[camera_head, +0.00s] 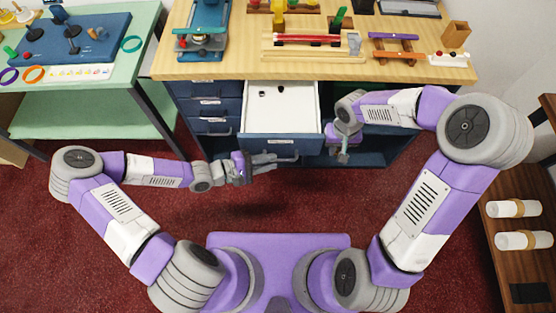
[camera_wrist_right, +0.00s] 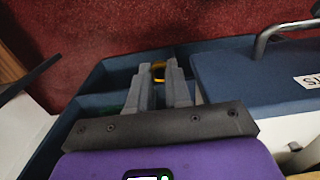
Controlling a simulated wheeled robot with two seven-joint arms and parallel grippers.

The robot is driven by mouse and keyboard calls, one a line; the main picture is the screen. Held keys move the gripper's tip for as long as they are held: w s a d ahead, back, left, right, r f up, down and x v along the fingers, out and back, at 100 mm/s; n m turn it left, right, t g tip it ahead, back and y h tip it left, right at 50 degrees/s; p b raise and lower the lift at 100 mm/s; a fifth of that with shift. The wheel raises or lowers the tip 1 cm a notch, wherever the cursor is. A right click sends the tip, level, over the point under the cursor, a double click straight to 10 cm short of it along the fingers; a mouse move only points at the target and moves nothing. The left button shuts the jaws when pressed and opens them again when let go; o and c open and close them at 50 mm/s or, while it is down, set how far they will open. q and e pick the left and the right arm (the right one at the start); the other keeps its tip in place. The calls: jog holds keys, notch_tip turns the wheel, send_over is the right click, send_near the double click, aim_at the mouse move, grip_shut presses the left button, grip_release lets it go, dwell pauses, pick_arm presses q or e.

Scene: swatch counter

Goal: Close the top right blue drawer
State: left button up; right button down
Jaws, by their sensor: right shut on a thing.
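The top right blue drawer stands pulled out, its white inside (camera_head: 300,118) showing a few small dark items. Its blue front (camera_head: 310,147) faces me; in the right wrist view the blue drawer front (camera_wrist_right: 255,75) shows at the right, with a metal handle and a label. My left gripper (camera_head: 272,161) is open and empty, at the drawer's front near the handle; I cannot tell whether it touches. My right gripper (camera_head: 342,157) is right of the drawer, over blue open compartments. Its fingers are shut on a small yellow thing (camera_wrist_right: 158,70), mostly hidden between the fingertips.
Shut blue drawers (camera_head: 207,107) stand left of the open one. The wooden counter top (camera_head: 240,67) above carries racks, tools and trays. A green table (camera_head: 100,125) is at the left, and a brown shelf with white rolls (camera_head: 512,208) at the right. Red carpet lies between.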

aim_at(278, 160)
pick_arm(q)
jog(key=shift+x, duration=1.8)
grip_shut()
